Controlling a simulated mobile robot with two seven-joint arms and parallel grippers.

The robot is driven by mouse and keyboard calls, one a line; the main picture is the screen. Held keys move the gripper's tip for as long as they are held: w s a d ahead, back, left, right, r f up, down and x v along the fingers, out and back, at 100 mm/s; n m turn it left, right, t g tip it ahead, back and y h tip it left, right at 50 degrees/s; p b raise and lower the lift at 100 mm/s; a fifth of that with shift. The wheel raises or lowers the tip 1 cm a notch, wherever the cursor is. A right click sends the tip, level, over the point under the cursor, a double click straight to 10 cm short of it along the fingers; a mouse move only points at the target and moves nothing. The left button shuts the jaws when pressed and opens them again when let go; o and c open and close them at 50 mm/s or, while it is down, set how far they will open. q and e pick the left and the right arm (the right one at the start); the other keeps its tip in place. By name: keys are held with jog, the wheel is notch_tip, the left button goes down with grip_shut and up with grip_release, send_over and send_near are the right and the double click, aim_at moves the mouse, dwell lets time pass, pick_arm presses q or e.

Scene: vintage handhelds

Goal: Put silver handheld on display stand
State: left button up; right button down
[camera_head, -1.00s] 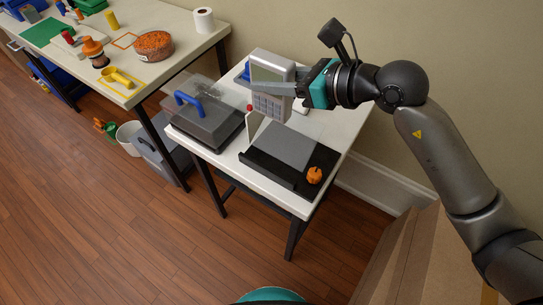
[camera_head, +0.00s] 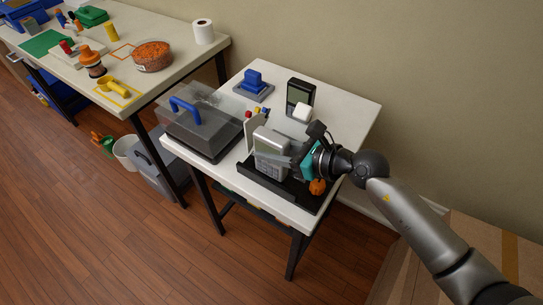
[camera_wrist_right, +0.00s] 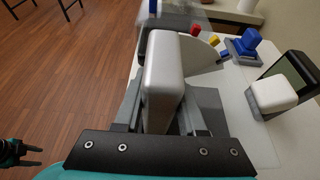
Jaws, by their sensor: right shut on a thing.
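The silver handheld (camera_head: 270,152) is a boxy grey device with a keypad. My right gripper (camera_head: 288,158) is shut on it and holds it upright over the display stand. The right wrist view also shows the handheld (camera_wrist_right: 164,85) between the fingers. The display stand (camera_head: 250,172) is a black tray with a grey sloped plate, mostly hidden behind the handheld and gripper. I cannot tell whether the handheld touches the stand.
A small orange pumpkin (camera_head: 318,187) sits at the stand's right end. A lidded case (camera_head: 200,125) with a blue handle stands left. Behind are a dark handheld (camera_head: 300,92), a white block (camera_head: 303,113) and a blue block on a grey base (camera_head: 254,84). The table's back right is clear.

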jog(key=shift+f, duration=0.75)
jog(key=shift+f, duration=0.2)
jog(key=shift+c, duration=2.4)
grip_release()
jog(key=shift+r, duration=0.1)
jog(key=shift+d+r, duration=0.1)
jog(key=v, duration=1.2)
